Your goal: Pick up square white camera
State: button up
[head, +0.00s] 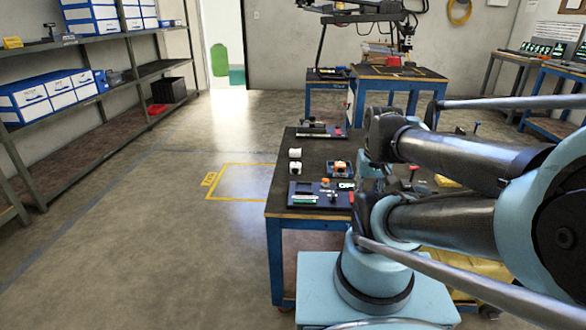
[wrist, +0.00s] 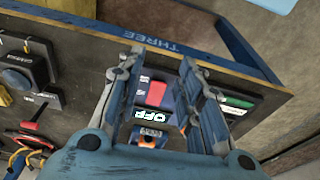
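Two small white objects stand close together on the dark tabletop in the head view. The rear one (head: 295,153) looks rounded and the front one (head: 295,167) looks blockier. They are too small to tell surely which is the square white camera. Neither shows in the wrist view. My gripper (wrist: 162,57) is open in the wrist view, with nothing between its fingers. It is over a panel with a red switch (wrist: 156,93) and a lit OFF display (wrist: 152,115). In the head view I cannot make out my gripper; my arm links cover the table's right part.
The workbench (head: 278,212) has blue legs. A dark panel (head: 305,195) lies at its front, and a blue box with orange parts (head: 340,168) is right of the white objects. Shelves (head: 120,112) line the left wall. The floor left of the workbench is clear.

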jog(key=o, duration=0.4)
jog(key=shift+r, duration=0.1)
jog(key=shift+o, duration=1.2)
jog(key=shift+a+r+n, duration=0.2)
jog(key=shift+r+n, duration=0.1)
jog(key=shift+r, duration=0.4)
notch_tip(320, 180, up, 7)
jog(key=n+g, duration=0.2)
jog(key=n, duration=1.5)
send_over(296, 164)
jog(key=f, duration=1.1)
jog(key=shift+w, duration=0.2)
jog(key=shift+s+a+f, duration=0.1)
jog(key=shift+s+f, duration=0.05)
jog(key=shift+f, duration=1.35)
jog(key=shift+s+f, duration=0.15)
jog(key=shift+f, duration=1.3)
